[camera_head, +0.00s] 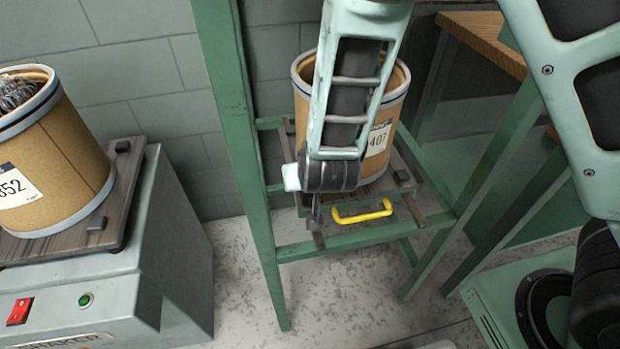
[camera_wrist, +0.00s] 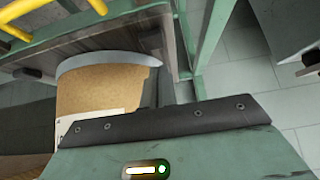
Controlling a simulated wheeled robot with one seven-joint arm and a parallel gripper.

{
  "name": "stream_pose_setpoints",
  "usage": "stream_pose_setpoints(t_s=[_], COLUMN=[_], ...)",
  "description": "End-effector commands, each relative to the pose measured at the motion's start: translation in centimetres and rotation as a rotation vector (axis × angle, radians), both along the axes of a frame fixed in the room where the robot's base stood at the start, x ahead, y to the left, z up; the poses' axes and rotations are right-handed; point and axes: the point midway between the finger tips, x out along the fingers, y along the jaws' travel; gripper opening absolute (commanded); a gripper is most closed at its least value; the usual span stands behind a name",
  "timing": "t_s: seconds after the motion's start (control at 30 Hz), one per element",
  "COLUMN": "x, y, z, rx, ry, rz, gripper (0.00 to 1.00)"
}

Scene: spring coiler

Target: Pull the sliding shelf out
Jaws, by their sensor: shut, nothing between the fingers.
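The sliding shelf is a wooden board (camera_head: 404,184) in a green frame, with a yellow handle (camera_head: 362,212) at its front. The shelf board also shows in the wrist view (camera_wrist: 125,38), with yellow bars of the handle (camera_wrist: 14,28) at the upper left. A brown drum (camera_head: 393,105) with a "407" label stands on the shelf, partly hidden behind my arm. My gripper (camera_head: 315,218) points down just left of the handle in the head view, shut and empty. I cannot tell whether it touches the handle. Its fingertips do not show clearly in the wrist view.
The green frame's left post (camera_head: 240,150) stands close to my gripper. At the left, a grey machine (camera_head: 170,235) with red and green buttons carries another drum (camera_head: 70,165). A wooden-topped bench (camera_head: 485,35) is behind at right. Floor in front of the frame looks clear.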

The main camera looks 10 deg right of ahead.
Motion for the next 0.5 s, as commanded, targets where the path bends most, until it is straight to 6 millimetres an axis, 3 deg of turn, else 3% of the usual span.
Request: stream_pose_setpoints(t_s=[0.03,0.2,0.5], x=[0.6,2.3,3.5], y=[-0.1,0.0,0.0], z=[-1.2,-3.1,-4.4], rx=[-0.001,0.001,0.001], ry=[0.002,0.002,0.001], rz=[-0.002,-0.001,0.001], gripper=[0.00,0.00,0.00])
